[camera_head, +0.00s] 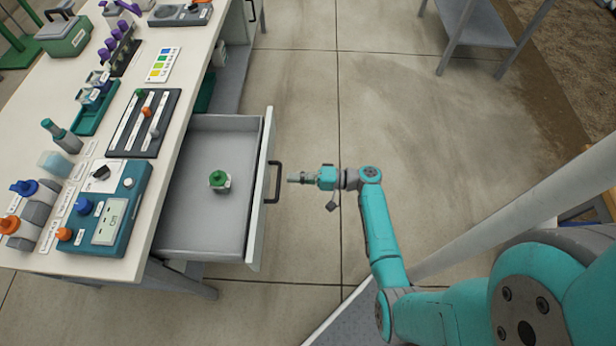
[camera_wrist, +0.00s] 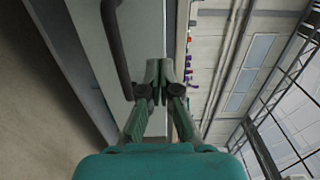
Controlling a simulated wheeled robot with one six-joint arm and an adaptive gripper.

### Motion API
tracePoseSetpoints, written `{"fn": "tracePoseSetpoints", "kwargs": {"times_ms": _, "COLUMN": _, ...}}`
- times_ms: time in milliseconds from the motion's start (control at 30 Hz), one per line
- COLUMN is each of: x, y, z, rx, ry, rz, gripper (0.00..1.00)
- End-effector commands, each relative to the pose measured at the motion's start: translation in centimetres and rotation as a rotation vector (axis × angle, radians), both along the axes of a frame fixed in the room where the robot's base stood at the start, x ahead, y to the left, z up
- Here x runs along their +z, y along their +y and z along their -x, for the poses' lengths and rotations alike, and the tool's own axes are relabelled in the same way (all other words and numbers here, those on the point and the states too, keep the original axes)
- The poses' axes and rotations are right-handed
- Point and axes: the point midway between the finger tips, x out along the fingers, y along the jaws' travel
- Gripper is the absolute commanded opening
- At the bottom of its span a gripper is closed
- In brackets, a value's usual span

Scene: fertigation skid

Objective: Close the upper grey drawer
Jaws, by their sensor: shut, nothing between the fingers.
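The upper grey drawer (camera_head: 207,192) stands pulled out from the white-topped bench in the head view. A small green-topped object (camera_head: 219,180) sits inside it. The drawer's pale front panel (camera_head: 260,190) carries a dark bar handle (camera_head: 273,182). My gripper (camera_head: 291,178) is just to the right of the handle, pointing at the drawer front, and its fingers are shut and empty. In the wrist view, my gripper (camera_wrist: 158,72) shows its fingertips together in front of the pale drawer front (camera_wrist: 145,35), beside the dark handle (camera_wrist: 115,45). I cannot tell whether the fingertips touch the panel.
The bench top (camera_head: 45,110) holds a teal meter box (camera_head: 108,215), a dark slider panel (camera_head: 145,122) and several bottles and labels. Another open compartment shows beyond the drawer. The concrete floor (camera_head: 330,110) is clear behind my gripper. A grey table (camera_head: 475,20) stands at the upper right.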

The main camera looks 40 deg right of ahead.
Motion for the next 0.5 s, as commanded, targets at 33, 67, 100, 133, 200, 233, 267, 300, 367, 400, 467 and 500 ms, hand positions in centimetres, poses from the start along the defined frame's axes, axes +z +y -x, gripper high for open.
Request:
{"fn": "tracePoseSetpoints", "kwargs": {"times_ms": 33, "x": 0.0, "y": 0.8, "z": -0.6, "rx": 0.005, "ry": 0.0, "rz": 0.0, "gripper": 0.0}}
{"fn": "tracePoseSetpoints", "kwargs": {"times_ms": 67, "x": 0.0, "y": 1.1, "z": -1.0, "rx": 0.005, "ry": 0.0, "rz": 0.0, "gripper": 0.0}}
{"fn": "tracePoseSetpoints", "kwargs": {"times_ms": 100, "x": 0.0, "y": 1.6, "z": -1.5, "rx": 0.005, "ry": 0.001, "rz": 0.001, "gripper": 0.0}}
{"fn": "tracePoseSetpoints", "kwargs": {"times_ms": 133, "x": 0.0, "y": 2.0, "z": -1.8, "rx": 0.005, "ry": 0.001, "rz": 0.001, "gripper": 0.0}}
{"fn": "tracePoseSetpoints", "kwargs": {"times_ms": 200, "x": 0.0, "y": 2.7, "z": -2.6, "rx": 0.004, "ry": 0.001, "rz": 0.001, "gripper": 0.0}}
{"fn": "tracePoseSetpoints", "kwargs": {"times_ms": 233, "x": 0.0, "y": 3.0, "z": -2.9, "rx": 0.004, "ry": 0.001, "rz": 0.001, "gripper": 0.0}}
{"fn": "tracePoseSetpoints", "kwargs": {"times_ms": 267, "x": 0.0, "y": 3.3, "z": -3.2, "rx": 0.003, "ry": 0.001, "rz": 0.001, "gripper": 0.0}}
{"fn": "tracePoseSetpoints", "kwargs": {"times_ms": 300, "x": 0.0, "y": 3.6, "z": -3.5, "rx": 0.003, "ry": 0.001, "rz": 0.001, "gripper": 0.0}}
{"fn": "tracePoseSetpoints", "kwargs": {"times_ms": 367, "x": 0.0, "y": 4.0, "z": -3.9, "rx": 0.002, "ry": 0.0, "rz": 0.0, "gripper": 0.0}}
{"fn": "tracePoseSetpoints", "kwargs": {"times_ms": 400, "x": 0.0, "y": 4.2, "z": -4.2, "rx": 0.002, "ry": 0.0, "rz": 0.0, "gripper": 0.0}}
{"fn": "tracePoseSetpoints", "kwargs": {"times_ms": 467, "x": 0.0, "y": 4.5, "z": -4.4, "rx": 0.002, "ry": 0.0, "rz": 0.0, "gripper": 0.0}}
{"fn": "tracePoseSetpoints", "kwargs": {"times_ms": 500, "x": 0.0, "y": 4.6, "z": -4.6, "rx": 0.001, "ry": 0.001, "rz": 0.001, "gripper": 0.0}}
